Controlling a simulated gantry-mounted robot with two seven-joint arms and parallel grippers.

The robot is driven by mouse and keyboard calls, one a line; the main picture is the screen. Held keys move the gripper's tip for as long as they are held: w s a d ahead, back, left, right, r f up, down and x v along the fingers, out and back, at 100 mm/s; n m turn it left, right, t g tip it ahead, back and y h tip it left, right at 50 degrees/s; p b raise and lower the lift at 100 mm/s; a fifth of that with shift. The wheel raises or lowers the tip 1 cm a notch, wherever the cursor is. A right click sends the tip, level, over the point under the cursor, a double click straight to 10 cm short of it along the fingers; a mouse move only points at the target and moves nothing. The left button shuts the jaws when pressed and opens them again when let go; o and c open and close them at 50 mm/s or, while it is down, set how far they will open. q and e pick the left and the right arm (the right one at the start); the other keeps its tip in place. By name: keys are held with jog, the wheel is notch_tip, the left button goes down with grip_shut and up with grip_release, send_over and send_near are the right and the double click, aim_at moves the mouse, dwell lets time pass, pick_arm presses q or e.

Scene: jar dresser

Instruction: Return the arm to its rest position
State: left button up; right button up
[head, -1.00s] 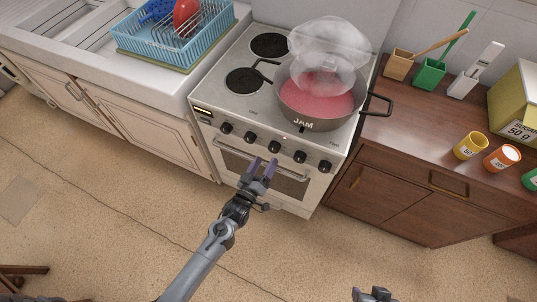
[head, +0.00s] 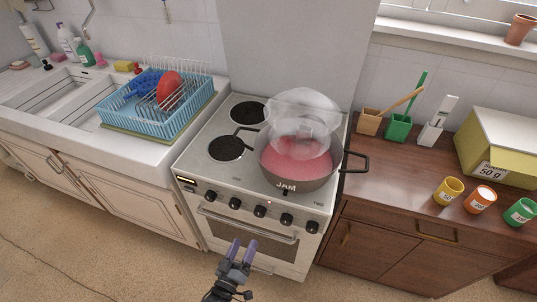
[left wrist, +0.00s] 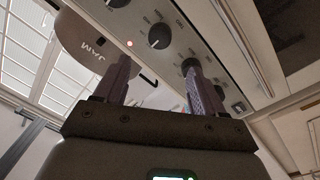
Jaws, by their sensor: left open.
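My left gripper (head: 241,250) is at the bottom middle of the head view, in front of the stove's oven door. Its two purple fingers are apart with nothing between them. In the left wrist view its fingers (left wrist: 158,85) point up toward the stove's knob panel, and the gap between them is empty. My right gripper is not in the head view now. A jam pot (head: 287,184) with pink contents stands on the front right of the stove (head: 222,172). The pot's underside also shows in the left wrist view (left wrist: 82,47).
A wooden counter (head: 385,197) on the right bears yellow, orange and green cups, utensil holders and a sugar box (head: 500,143). A blue dish rack (head: 150,118) stands by the sink on the left. The floor (head: 90,250) in front is clear.

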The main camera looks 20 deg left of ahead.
pick_arm(q)
jog(key=s+a+r+m+g+p, duration=0.1)
jog(key=s+r+m+g, duration=0.2)
jog(key=s+g, duration=0.3)
jog(key=s+a+r+m+g+y+p, duration=0.1)
jog(key=s+r+m+g, duration=0.2)
jog(key=s, duration=0.5)
jog(key=s+a+r+m+g, duration=0.1)
jog(key=s+r+m+g, duration=0.15)
jog(key=s+g, duration=0.4)
notch_tip(320, 180, up, 34)
jog(key=p, duration=3.4)
jog(key=shift+s+t, duration=0.15)
jog(key=shift+t, duration=0.2)
jog(key=shift+a, duration=0.1)
